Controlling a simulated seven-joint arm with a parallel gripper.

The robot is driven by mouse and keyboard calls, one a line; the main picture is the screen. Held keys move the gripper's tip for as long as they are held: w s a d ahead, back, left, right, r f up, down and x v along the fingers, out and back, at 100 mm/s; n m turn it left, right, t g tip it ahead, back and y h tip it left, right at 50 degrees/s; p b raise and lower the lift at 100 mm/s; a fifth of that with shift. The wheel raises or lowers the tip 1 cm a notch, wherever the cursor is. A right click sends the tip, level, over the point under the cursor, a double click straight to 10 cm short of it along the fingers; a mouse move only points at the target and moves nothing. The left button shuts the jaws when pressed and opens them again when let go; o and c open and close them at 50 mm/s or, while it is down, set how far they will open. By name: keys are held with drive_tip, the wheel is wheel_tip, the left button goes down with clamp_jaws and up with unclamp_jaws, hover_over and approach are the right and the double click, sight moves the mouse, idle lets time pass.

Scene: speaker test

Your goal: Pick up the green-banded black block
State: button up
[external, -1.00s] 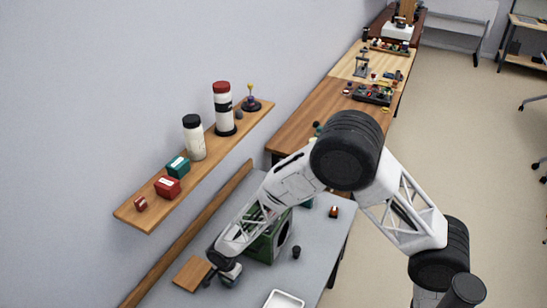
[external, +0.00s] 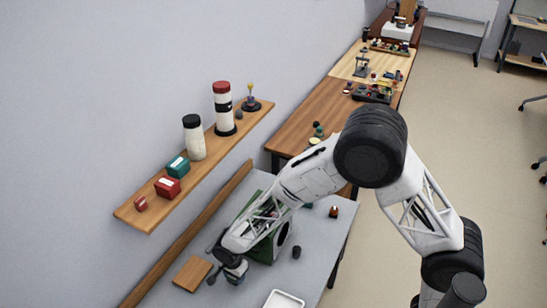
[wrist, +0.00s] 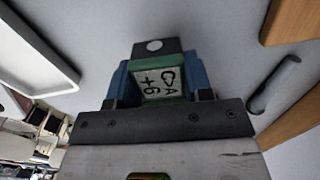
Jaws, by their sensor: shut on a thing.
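In the wrist view, the black block (wrist: 157,87) has a green band, a white label reading "CA +6" and a white dot on its black end. My gripper (wrist: 159,73) is shut on it, with a blue finger on each side. In the external view, my gripper (external: 236,272) is low over the grey table, in front of the green box. The block is hard to make out there, and I cannot tell how far it is above the table.
A green box with a round black front (external: 283,238) stands behind my gripper. A wooden board (external: 192,274) lies left, a white tray (external: 284,300) front right. A small black cylinder (external: 296,252) and an orange-black item (external: 333,212) stand right. A loaded shelf (external: 150,215) hangs on the wall.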

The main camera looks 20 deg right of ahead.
drive_tip(key=s+d, duration=0.3)
drive_tip(key=s+d+r, duration=0.1)
drive_tip(key=s+d, duration=0.5)
drive_tip(key=shift+d+r, duration=0.15)
drive_tip(key=shift+d, duration=0.25)
idle(0.5)
